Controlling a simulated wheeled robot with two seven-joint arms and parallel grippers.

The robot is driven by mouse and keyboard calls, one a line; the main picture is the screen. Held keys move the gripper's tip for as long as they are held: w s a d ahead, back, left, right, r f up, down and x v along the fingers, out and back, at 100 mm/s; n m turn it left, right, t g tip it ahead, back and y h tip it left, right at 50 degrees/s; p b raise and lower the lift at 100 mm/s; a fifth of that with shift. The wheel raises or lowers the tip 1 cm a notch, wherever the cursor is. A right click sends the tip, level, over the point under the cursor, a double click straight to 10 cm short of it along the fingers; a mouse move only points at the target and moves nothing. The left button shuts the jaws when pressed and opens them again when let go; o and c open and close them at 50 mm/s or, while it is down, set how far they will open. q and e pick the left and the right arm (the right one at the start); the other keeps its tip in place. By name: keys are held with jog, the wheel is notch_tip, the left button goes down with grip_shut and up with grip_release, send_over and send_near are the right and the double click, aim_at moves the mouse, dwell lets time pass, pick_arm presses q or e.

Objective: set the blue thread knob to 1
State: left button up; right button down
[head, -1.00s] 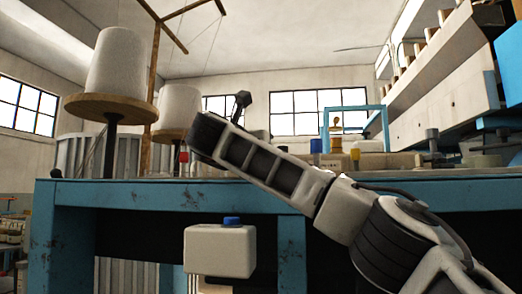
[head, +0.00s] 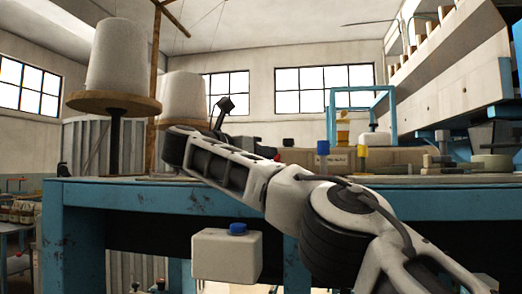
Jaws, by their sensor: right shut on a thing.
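A small blue knob (head: 323,147) stands upright behind the far part of the bench, beside a yellow one (head: 363,152) and a partly covered red one (head: 277,155). Another blue knob (head: 238,228) sits on top of a white box below the bench edge. I cannot tell which blue one is the thread knob, and no number shows. My right arm crosses from lower right to the left above the bench edge. Its gripper (head: 222,108) is mostly hidden behind the arm; only a dark piece sticks up. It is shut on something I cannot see. My left gripper is out of view.
The blue bench (head: 120,196) spans the front. Large white thread cones (head: 117,55) stand at the left on wooden discs. A blue frame (head: 362,90) and a large machine (head: 450,75) stand at the right. The white box (head: 225,257) hangs below the bench top.

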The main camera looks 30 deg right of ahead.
jog(key=shift+r, duration=0.1)
jog(key=c, duration=1.2)
grip_release()
jog(key=shift+c, duration=0.2)
jog(key=b+v, duration=0.1)
jog(key=v, duration=1.5)
jog(key=shift+b, duration=0.4)
